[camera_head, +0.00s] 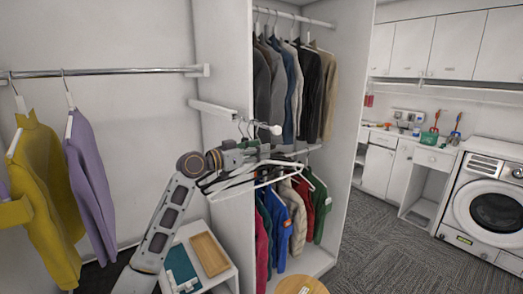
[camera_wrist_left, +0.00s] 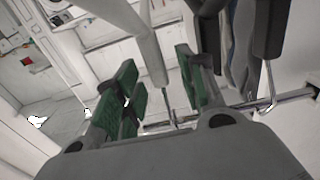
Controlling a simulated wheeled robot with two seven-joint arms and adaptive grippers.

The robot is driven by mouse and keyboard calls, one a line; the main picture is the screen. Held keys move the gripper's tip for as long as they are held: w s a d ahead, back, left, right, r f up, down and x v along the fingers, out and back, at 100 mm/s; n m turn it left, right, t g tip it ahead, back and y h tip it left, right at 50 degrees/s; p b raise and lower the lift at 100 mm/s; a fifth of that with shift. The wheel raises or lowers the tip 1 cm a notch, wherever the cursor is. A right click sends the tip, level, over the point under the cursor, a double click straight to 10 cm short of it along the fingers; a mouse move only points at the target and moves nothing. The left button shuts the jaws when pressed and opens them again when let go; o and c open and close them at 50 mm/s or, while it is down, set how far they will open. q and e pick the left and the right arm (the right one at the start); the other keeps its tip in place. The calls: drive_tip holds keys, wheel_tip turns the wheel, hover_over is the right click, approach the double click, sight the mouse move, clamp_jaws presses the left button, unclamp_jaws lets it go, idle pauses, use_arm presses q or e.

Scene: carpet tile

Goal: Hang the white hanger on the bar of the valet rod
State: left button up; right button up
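The white hanger (camera_head: 262,182) is in front of the closet at my left gripper (camera_head: 252,150). In the left wrist view my left gripper (camera_wrist_left: 158,85) has its green-padded fingers apart, with the white hanger (camera_wrist_left: 137,28) between them and a visible gap to the right finger. The hanger's metal hook reaches the chrome bar of the valet rod (camera_wrist_left: 290,98); whether it is fully over the bar is hard to tell. In the head view the valet rod's white end (camera_head: 276,130) shows, and the gripper hides part of the bar. My right gripper is not in view.
Clothes (camera_head: 325,95) hang on two closet levels right behind the gripper. A yellow shirt (camera_head: 45,190) and a purple shirt (camera_head: 90,185) hang on the left rail (camera_head: 110,72). A wooden tray (camera_head: 209,254) lies on a low white unit. Carpet at right is clear.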

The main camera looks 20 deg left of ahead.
use_arm(q)
drive_tip(key=shift+v, duration=5.1)
